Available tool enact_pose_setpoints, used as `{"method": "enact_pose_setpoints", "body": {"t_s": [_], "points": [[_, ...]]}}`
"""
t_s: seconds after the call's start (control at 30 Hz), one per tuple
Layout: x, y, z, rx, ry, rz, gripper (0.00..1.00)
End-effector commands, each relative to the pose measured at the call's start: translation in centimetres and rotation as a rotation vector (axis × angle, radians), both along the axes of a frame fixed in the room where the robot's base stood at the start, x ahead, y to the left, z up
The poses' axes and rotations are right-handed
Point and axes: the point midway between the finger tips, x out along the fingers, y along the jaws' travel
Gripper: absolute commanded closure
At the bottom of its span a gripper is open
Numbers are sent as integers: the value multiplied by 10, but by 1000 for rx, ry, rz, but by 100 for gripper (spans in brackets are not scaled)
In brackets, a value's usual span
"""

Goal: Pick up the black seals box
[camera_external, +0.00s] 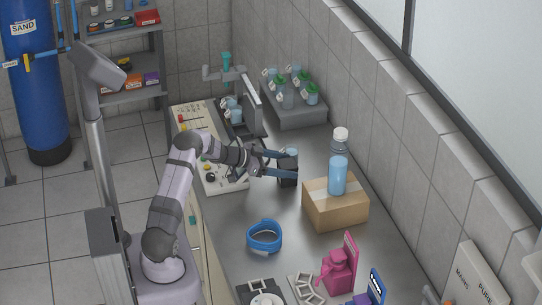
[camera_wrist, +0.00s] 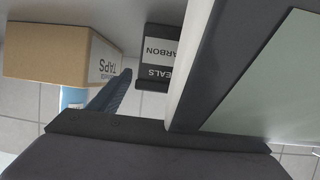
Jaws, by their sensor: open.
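A small black box labelled "EALS" in its visible part (camera_wrist: 154,75) shows in the wrist view, directly against a black part with a white "ARBON" label (camera_wrist: 162,48). I cannot tell whether these are two boxes. In the external view a black box (camera_external: 287,176) stands on the bench left of the cardboard box. My gripper (camera_external: 296,166) is open, with its two blue fingers reaching to either side of this black box. In the wrist view one dark blue finger (camera_wrist: 112,95) shows left of the seals label. The other finger is hard to make out.
A cardboard box (camera_external: 335,205) labelled "TAPS" carries a water bottle (camera_external: 338,170), close right of my gripper. A tilted screen (camera_external: 250,106) and a grey rack with bottles (camera_external: 292,108) stand behind. A blue strap ring (camera_external: 264,237) lies in front. A large grey panel (camera_wrist: 255,70) fills the wrist view's right side.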

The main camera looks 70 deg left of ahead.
Motion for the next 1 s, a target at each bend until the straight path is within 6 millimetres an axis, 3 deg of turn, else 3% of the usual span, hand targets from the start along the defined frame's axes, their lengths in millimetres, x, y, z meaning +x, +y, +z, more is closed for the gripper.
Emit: {"method": "enact_pose_setpoints", "body": {"t_s": [0.37,0.57,0.6,1.0], "points": [[9,-1,-5,-1,0,0,30],[9,-1,-4,-1,0,0,75],[9,-1,-4,-1,0,0,78],[10,0,6,2,-3,1,78]]}}
